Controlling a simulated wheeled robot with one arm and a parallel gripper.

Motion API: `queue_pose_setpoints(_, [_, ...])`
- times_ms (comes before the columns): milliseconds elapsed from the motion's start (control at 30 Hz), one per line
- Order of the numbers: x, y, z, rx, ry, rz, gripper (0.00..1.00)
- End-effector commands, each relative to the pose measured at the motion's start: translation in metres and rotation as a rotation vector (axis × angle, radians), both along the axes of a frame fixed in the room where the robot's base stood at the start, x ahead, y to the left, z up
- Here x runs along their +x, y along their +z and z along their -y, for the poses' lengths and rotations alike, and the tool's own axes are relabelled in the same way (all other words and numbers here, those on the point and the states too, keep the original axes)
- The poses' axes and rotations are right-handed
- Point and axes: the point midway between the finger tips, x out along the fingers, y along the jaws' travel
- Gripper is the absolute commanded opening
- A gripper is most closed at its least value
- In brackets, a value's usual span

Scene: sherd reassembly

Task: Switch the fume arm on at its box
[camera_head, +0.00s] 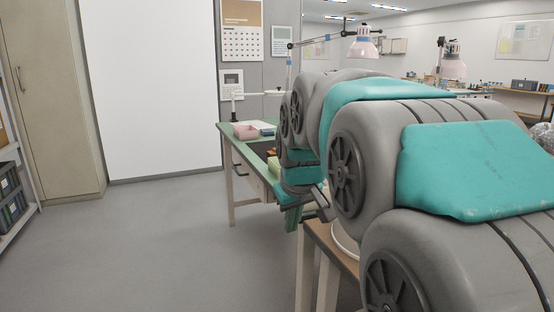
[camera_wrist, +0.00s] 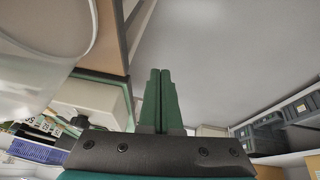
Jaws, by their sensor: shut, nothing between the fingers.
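My gripper (camera_head: 292,220) hangs at the near end of the green-topped table, partly hidden by my own arm. In the wrist view its two green fingers (camera_wrist: 160,78) lie together, with nothing between them. A pale box (camera_wrist: 98,98) sits left of the fingers in that view, beside a green edge and apart from the fingers. I cannot tell whether it is the fume arm's box.
A brown-topped table (camera_head: 318,236) stands nearer, partly behind my arm. A cabinet (camera_head: 50,90) and shelf bins (camera_head: 12,205) stand at left. The floor (camera_head: 150,240) between is clear.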

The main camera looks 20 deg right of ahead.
Motion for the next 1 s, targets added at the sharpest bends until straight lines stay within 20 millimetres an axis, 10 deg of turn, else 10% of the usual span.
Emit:
queue_pose_setpoints(200, [0.087,0.089,0.051,-0.114,0.031,0.215,0.00])
queue_pose_setpoints(433, [0.129,0.147,0.083,-0.204,0.053,0.345,0.00])
queue_pose_setpoints(1000, [0.139,0.156,0.091,-0.225,0.060,0.370,0.00])
